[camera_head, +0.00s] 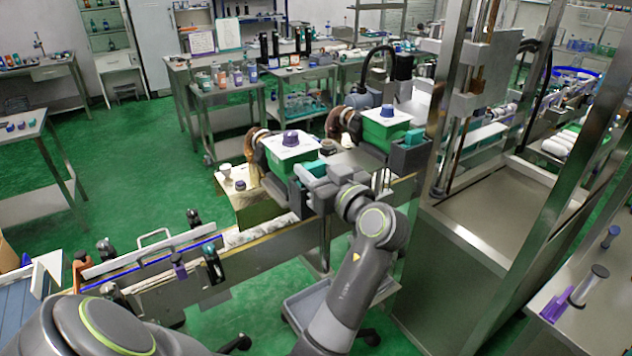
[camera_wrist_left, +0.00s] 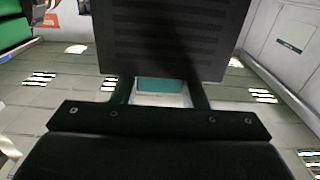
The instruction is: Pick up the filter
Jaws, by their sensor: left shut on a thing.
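My left gripper (camera_head: 313,180) is at the front of the nearer green unit in the head view. It is shut on what I take to be the filter, a dark grey box with a teal part (camera_head: 308,170). The gripper covers much of it. In the left wrist view, a dark ribbed block (camera_wrist_left: 165,38) fills the upper middle. A teal strip (camera_wrist_left: 165,86) shows between the fingers. I cannot tell whether the box is free of the unit. A similar grey box (camera_head: 410,157) with a teal top is at the farther unit. My right gripper is not in view.
Two green units with white tops (camera_head: 290,152) (camera_head: 388,117) carry purple or blue caps. A steel frame (camera_head: 455,110) stands close on the right. A conveyor rail (camera_head: 150,262) runs at the front left. Green floor (camera_head: 120,165) is open at left.

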